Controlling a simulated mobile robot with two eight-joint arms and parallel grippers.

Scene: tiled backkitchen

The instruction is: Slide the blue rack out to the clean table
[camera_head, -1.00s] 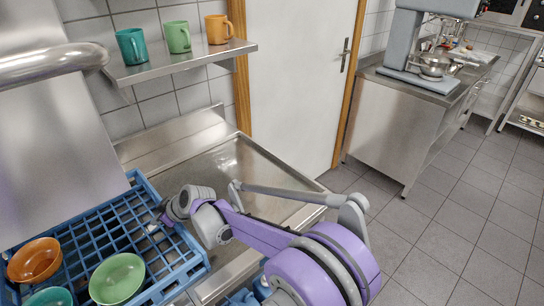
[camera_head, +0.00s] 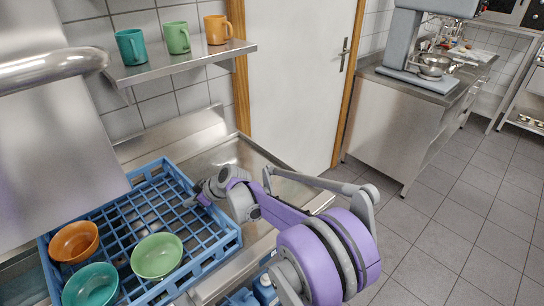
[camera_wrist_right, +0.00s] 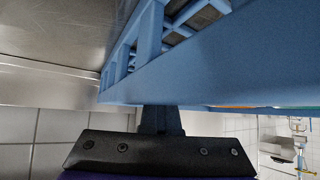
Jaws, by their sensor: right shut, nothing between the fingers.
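The blue rack (camera_head: 215,252) is an open-grid tray, partly under the steel hood at left and partly over the clean steel table (camera_head: 232,158). It holds an orange bowl (camera_head: 74,242), a green bowl (camera_head: 157,256) and a teal bowl (camera_head: 91,286). My right gripper (camera_head: 191,201) is shut, its tips at the inner side of the rack's right wall, with nothing clasped. In the right wrist view the dark fingers (camera_wrist_right: 160,119) meet the blue rack wall (camera_wrist_right: 215,75); their tips are hidden behind it. My left gripper is out of view.
The steel hood (camera_head: 55,130) with a thick bar handle stands over the rack's left part. The table right of the rack is bare, with a raised back edge. A shelf (camera_head: 180,62) with several mugs hangs above. A white door (camera_head: 290,80) is behind.

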